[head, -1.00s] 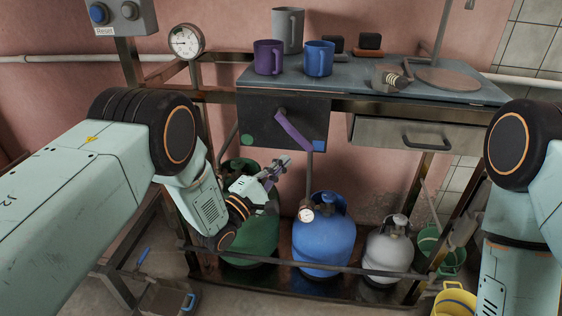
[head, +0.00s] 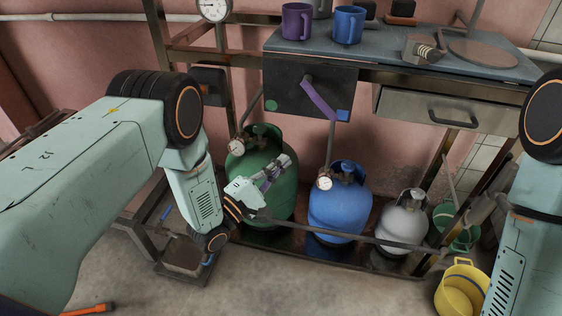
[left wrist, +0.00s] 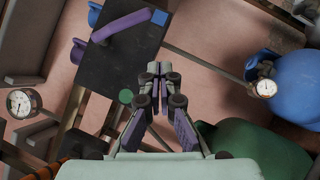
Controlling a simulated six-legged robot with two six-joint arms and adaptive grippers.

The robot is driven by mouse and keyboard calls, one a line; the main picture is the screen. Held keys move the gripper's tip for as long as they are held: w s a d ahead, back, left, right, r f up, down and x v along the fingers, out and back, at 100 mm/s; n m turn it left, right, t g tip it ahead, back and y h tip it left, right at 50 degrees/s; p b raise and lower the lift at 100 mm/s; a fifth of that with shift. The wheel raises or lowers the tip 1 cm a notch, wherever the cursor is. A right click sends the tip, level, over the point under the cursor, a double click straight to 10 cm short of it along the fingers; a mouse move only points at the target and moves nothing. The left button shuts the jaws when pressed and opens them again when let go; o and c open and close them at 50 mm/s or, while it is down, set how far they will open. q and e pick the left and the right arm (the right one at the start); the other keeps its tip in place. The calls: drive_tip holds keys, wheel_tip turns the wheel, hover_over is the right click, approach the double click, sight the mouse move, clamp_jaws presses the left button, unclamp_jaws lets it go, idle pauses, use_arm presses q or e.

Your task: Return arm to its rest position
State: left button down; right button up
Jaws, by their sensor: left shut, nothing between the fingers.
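My left gripper (head: 285,162) hangs in front of the green gas cylinder (head: 262,205), below the dark panel (head: 288,92). Its fingers are shut with nothing between them. In the left wrist view the closed fingers (left wrist: 159,72) point toward the panel (left wrist: 112,78). The purple lever (head: 318,98) on the panel slants down toward a blue square (head: 343,115), with a green dot at the panel's left. The gripper is apart from the lever. My right arm shows at the right edge, but its gripper is outside the view.
A blue cylinder (head: 337,212) and a grey one (head: 403,222) stand beside the green one, behind a low metal rail (head: 350,237). The table (head: 385,48) above holds mugs. A yellow bucket (head: 463,287) stands at lower right. An orange-handled tool (head: 88,310) lies at lower left.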

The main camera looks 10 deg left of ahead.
use_arm(q)
drive_tip(key=s+a+f+m+g+y, duration=0.35)
drive_tip(key=s+f+m, duration=0.2)
drive_tip(key=f, duration=0.35)
drive_tip(key=s+a+f+m+g+y, duration=0.2)
drive_tip(key=s+f+m+g+y, duration=0.3)
drive_tip(key=f, duration=0.3)
drive_tip(key=s+a+m+g+y, duration=0.1)
drive_tip(key=s+a+g, duration=0.1)
drive_tip(key=s, duration=0.7)
drive_tip(key=s+a+r+m+g, duration=0.1)
drive_tip(key=s+m+g, duration=0.1)
drive_tip(key=s, duration=0.7)
drive_tip(key=s+a+m+g+y, duration=0.1)
drive_tip(key=s+g, duration=0.3)
drive_tip(key=s, duration=0.5)
drive_tip(key=shift+s+a+r+m+g+y, duration=0.15)
drive_tip(key=shift+a+r+m+g+y, duration=0.15)
drive_tip(key=shift+a, duration=0.5)
